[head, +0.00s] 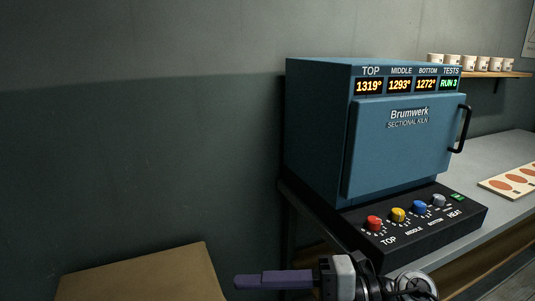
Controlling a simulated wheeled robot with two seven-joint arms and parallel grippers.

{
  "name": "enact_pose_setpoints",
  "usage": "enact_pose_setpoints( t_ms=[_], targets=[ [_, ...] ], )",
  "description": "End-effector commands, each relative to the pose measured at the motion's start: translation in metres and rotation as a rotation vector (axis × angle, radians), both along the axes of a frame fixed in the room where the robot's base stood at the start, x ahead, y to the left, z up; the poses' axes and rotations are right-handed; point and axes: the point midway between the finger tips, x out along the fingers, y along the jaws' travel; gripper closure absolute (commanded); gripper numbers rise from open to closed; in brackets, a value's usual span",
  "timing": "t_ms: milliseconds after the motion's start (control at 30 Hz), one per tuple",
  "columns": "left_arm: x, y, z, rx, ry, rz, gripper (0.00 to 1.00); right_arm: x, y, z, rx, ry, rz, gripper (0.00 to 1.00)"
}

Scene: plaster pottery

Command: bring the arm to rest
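One of my grippers (250,281) shows at the bottom edge, with purple fingers pointing left. Its arm comes in from the bottom right, so I take it as my right one. The fingers overlap from this side, so I cannot tell whether they are apart. Nothing is visible between them. It is in front of the blue kiln (320,130) and below and left of the black control panel (460,215). My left gripper is not in view.
The kiln door (400,155) looks shut. Its displays read 1319°, 1293°, 1272° and RUN 3. Red (374,223), yellow (398,215), blue (419,208) and grey (438,200) knobs sit on the panel. A brown box-like surface (145,275) stands lower left. A card (512,182) lies right.

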Motion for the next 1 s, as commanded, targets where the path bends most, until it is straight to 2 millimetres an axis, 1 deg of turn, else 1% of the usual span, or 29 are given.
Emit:
enact_pose_setpoints(
  t_ms=[33,67,100,167,233,267,300,367,400,467,500,567,600,667,700,800,833,900,1000],
  targets=[
    [-0.001,0.000,0.000,0.000,0.001,0.000,0.69,-0.001,0.004,0.006,0.151,0.079,-0.070,0.53],
    [-0.001,0.000,0.000,0.000,0.002,0.000,0.69,0.004,0.002,0.010,0.234,0.123,-0.124,0.53],
    [-0.001,0.000,0.000,0.000,0.002,0.000,0.69,0.011,-0.004,0.012,0.335,0.187,-0.205,0.53],
    [-0.001,0.000,0.000,0.000,0.002,0.000,0.69,0.025,-0.020,0.006,0.467,0.293,-0.341,0.53],
    [-0.001,0.000,-0.001,0.000,0.002,-0.001,0.69,0.040,-0.046,-0.016,0.586,0.434,-0.522,0.53],
    [-0.001,0.000,-0.001,0.000,0.002,-0.001,0.69,0.045,-0.058,-0.031,0.625,0.502,-0.604,0.53],
    [-0.001,0.000,-0.001,0.000,0.002,-0.001,0.69,0.048,-0.076,-0.055,0.664,0.593,-0.717,0.53],
    [-0.001,0.000,-0.001,0.000,0.003,-0.001,0.69,0.048,-0.100,-0.095,0.698,0.726,-0.872,0.53],
    [-0.001,0.000,-0.001,0.000,0.003,-0.001,0.69,0.043,-0.114,-0.122,0.705,0.810,-0.967,0.53],
    [-0.001,0.000,-0.001,0.000,0.003,-0.001,0.69,0.030,-0.132,-0.162,0.701,0.931,-1.094,0.53],
    [-0.001,0.000,-0.001,0.000,0.003,-0.001,0.69,0.017,-0.142,-0.189,0.689,1.011,-1.170,0.53],
    [-0.001,0.000,-0.001,0.000,0.003,-0.001,0.69,-0.005,-0.154,-0.226,0.663,1.129,-1.275,0.53],
    [-0.001,-0.001,-0.001,0.000,0.003,-0.001,0.69,-0.022,-0.160,-0.250,0.639,1.204,-1.337,0.53],
    [-0.001,-0.001,-0.001,0.000,0.003,-0.001,0.69,-0.048,-0.168,-0.279,0.600,1.307,-1.416,0.53],
    [-0.001,-0.001,-0.001,0.000,0.002,-0.001,0.69,-0.066,-0.170,-0.296,0.575,1.371,-1.459,0.53],
    [-0.001,-0.001,-0.001,0.000,0.002,-0.001,0.69,-0.103,-0.175,-0.327,0.515,1.499,-1.536,0.53],
    [-0.001,-0.001,-0.001,0.000,0.002,-0.001,0.69,-0.112,-0.175,-0.333,0.502,1.527,-1.551,0.53],
    [-0.001,-0.001,-0.001,0.000,0.002,-0.001,0.69,-0.128,-0.175,-0.343,0.475,1.579,-1.576,0.53],
    [-0.001,-0.001,0.000,0.000,0.002,-0.001,0.69,-0.139,-0.175,-0.350,0.456,1.613,-1.594,0.53]
  ],
)
